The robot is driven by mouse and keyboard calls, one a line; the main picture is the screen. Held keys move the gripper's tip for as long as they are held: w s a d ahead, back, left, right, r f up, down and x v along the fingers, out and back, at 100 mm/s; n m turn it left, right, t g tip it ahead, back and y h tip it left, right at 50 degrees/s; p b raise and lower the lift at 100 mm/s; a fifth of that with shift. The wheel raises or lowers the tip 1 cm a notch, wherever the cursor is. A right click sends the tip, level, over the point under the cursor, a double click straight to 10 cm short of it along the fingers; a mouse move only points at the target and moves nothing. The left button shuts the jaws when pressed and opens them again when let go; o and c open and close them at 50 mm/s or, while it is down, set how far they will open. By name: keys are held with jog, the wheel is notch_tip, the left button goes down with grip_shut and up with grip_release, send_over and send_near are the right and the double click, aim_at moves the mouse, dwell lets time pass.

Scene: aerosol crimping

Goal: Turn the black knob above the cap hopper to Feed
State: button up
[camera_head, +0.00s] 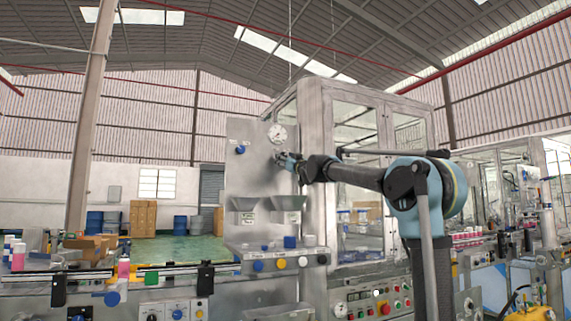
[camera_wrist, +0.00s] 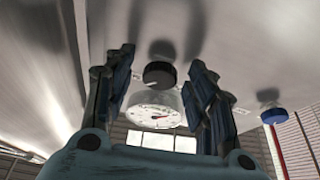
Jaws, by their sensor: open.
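The black knob (camera_wrist: 160,74) sticks out from the grey metal panel (camera_wrist: 235,50) in the wrist view. It lies between the two fingers of my gripper (camera_wrist: 162,62), with a visible gap on each side. The fingers are open. In the head view my gripper (camera_head: 281,158) is at the panel (camera_head: 248,175), just below the round gauge (camera_head: 278,134), and it hides the black knob. Two small metal hoppers (camera_head: 244,203) (camera_head: 288,203) sit lower on the panel, with labels too small to read. I cannot read the knob's setting.
A blue knob (camera_head: 240,149) is on the panel left of my gripper; it also shows in the wrist view (camera_wrist: 273,115). The gauge sits close to the black knob in the wrist view (camera_wrist: 155,113). A glazed cabinet (camera_head: 355,125) stands behind my arm. Below are buttons and a bottle conveyor (camera_head: 60,275).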

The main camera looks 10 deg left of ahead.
jog(key=shift+c, duration=0.2)
jog(key=c, duration=1)
jog(key=shift+d+n, duration=0.1)
jog(key=shift+n, duration=0.3)
jog(key=shift+w+d+r+n+g+y, duration=0.2)
jog(key=shift+n+g, duration=1.15)
jog(key=shift+n, duration=2.1)
jog(key=shift+s+d+r+n+g+y, duration=0.1)
jog(key=shift+r+n+g+y, duration=0.2)
jog(key=shift+n+g, duration=2.15)
jog(key=shift+w+d+r+n+g+y, duration=0.15)
jog(key=shift+n+g+y, duration=0.15)
jog(key=shift+n, duration=4.2)
jog(key=shift+a, duration=0.1)
